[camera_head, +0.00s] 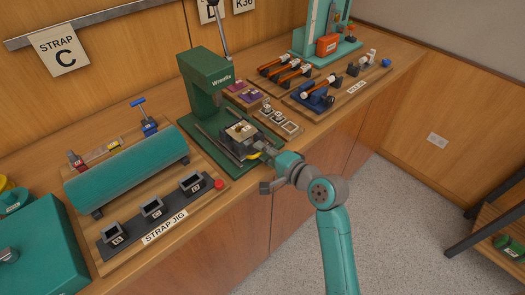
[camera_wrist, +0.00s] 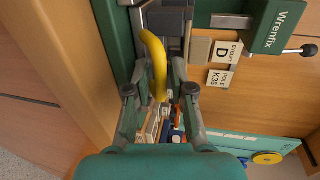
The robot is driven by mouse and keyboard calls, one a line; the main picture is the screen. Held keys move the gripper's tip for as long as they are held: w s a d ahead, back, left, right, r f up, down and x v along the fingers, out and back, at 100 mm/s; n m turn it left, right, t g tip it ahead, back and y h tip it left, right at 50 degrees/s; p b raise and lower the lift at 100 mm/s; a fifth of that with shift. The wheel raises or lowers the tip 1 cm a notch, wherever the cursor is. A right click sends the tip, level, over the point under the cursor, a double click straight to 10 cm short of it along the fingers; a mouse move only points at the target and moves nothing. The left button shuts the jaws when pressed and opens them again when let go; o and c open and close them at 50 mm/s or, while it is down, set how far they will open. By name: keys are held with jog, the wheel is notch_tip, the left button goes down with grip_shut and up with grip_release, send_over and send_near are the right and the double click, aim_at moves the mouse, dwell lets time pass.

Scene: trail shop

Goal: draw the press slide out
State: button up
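The green Wrenfix press (camera_head: 205,85) stands on the wooden bench, and part of it shows in the wrist view (camera_wrist: 280,25). Its dark slide (camera_head: 238,139) carries a light block on top and sits on the green base in front of the column. A curved yellow handle (camera_wrist: 157,62) at the slide's front runs between my fingers in the wrist view. My gripper (camera_wrist: 159,68) is at the slide's front in the head view too (camera_head: 265,157). The fingers stand apart, with a gap visible beside the handle. Exact contact is hard to tell.
A strap jig board (camera_head: 165,226) with a teal cylinder (camera_head: 128,170) lies to the left. Small trays (camera_head: 280,120) and a board of orange-handled tools (camera_head: 318,90) lie to the right. The space in front of the bench is clear floor (camera_head: 410,220).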

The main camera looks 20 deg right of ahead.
jog(key=v, duration=1.2)
jog(key=shift+w, duration=0.1)
jog(key=s+a+f+n+h, duration=0.2)
jog(key=s+f, duration=0.4)
jog(key=s, duration=0.1)
jog(key=s+a+f+n+h, duration=0.1)
jog(key=s+a+f+h, duration=0.15)
jog(key=s+f, duration=0.4)
jog(key=s+a+r+n, duration=0.1)
jog(key=s+n, duration=0.4)
jog(key=s, duration=0.4)
jog(key=s+a+r+n, duration=0.1)
jog(key=s+r+n, duration=0.1)
jog(key=s+n, duration=0.4)
jog(key=shift+s+a+r+n, duration=0.15)
jog(key=shift+s+r+n, duration=0.15)
jog(key=shift+s, duration=1.95)
